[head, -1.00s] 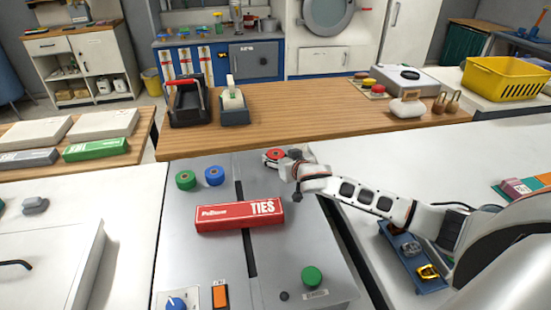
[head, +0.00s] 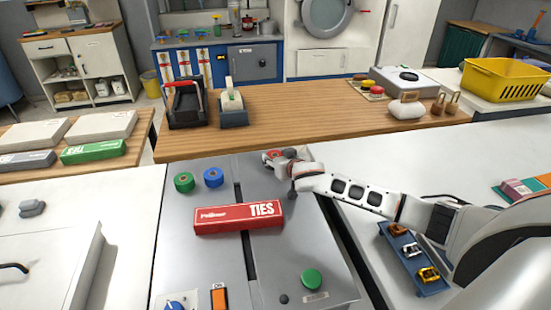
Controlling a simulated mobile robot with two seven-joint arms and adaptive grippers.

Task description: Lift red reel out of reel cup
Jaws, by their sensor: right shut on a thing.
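The red reel (head: 271,154) is at the back of the grey metal panel (head: 215,270), right of the dark slot. My right gripper (head: 280,158) reaches in from the right and is shut on the red reel, covering part of it. The reel cup around or under the reel is too small and too covered to make out clearly, so I cannot tell how far the reel sits in it. My left gripper is out of view.
A green reel (head: 184,182) and a blue reel (head: 214,177) stand left of the slot. A red TIES box (head: 239,218) lies across the slot. A green knob (head: 311,280) is at the front. The wooden counter (head: 320,130) rises just behind.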

